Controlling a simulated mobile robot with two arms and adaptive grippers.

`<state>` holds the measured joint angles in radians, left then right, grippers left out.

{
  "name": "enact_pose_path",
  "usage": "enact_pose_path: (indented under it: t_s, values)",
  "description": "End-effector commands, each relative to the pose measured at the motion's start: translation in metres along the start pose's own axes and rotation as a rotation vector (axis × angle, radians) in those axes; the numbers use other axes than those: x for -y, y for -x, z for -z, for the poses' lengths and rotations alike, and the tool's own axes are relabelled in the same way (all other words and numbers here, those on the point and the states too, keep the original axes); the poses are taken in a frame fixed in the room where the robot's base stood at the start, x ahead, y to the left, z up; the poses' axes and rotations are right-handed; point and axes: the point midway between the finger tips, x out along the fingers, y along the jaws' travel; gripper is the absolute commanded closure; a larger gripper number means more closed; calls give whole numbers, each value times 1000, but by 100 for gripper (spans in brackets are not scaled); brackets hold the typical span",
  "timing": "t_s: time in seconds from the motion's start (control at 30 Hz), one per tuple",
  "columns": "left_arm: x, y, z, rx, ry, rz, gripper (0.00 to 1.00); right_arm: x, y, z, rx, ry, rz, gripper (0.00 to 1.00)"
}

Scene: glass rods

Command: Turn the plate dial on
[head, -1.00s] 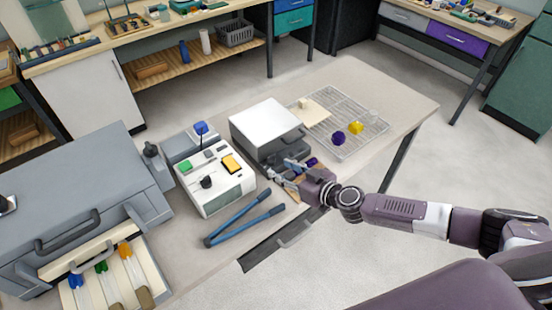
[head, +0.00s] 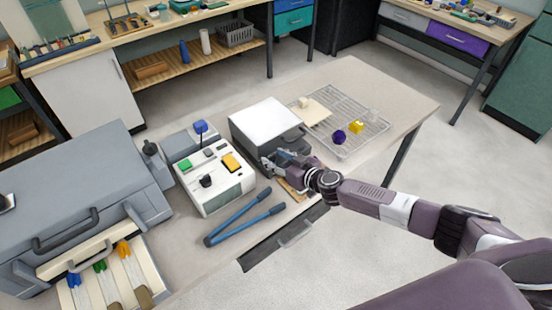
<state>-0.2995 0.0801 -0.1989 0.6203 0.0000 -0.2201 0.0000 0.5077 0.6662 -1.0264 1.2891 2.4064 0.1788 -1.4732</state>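A box-shaped plate unit (head: 265,122) with a white top and dark grey sides stands mid-table. I take it to be the plate. My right gripper (head: 276,160) is at its front face, pointing left, very close to it or touching. No dial shows clearly on that front; the gripper covers much of it. The fingers are small and overlap the dark front, so their opening is unclear. My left gripper is out of view.
A white control box (head: 213,180) with a black knob and coloured buttons stands left of the plate. Blue-handled tongs (head: 243,218) lie in front. A wire rack (head: 350,120) holds purple and yellow pieces. A grey machine (head: 75,200) fills the left.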

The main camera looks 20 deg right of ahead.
Motion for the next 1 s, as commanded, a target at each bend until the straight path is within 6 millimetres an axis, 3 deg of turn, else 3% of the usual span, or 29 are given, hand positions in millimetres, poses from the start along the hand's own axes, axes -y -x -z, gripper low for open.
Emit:
enact_pose_path:
  t_s: [0.07,0.4,0.63,1.0]
  values:
    - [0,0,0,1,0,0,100,0,0,0,0,0,0,63]
    - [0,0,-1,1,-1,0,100,0,0,0,0,0,0,100]
    - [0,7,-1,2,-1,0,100,1,1,2,0,-5,-15,100]
    - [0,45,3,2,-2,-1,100,9,1,4,1,-85,-197,100]
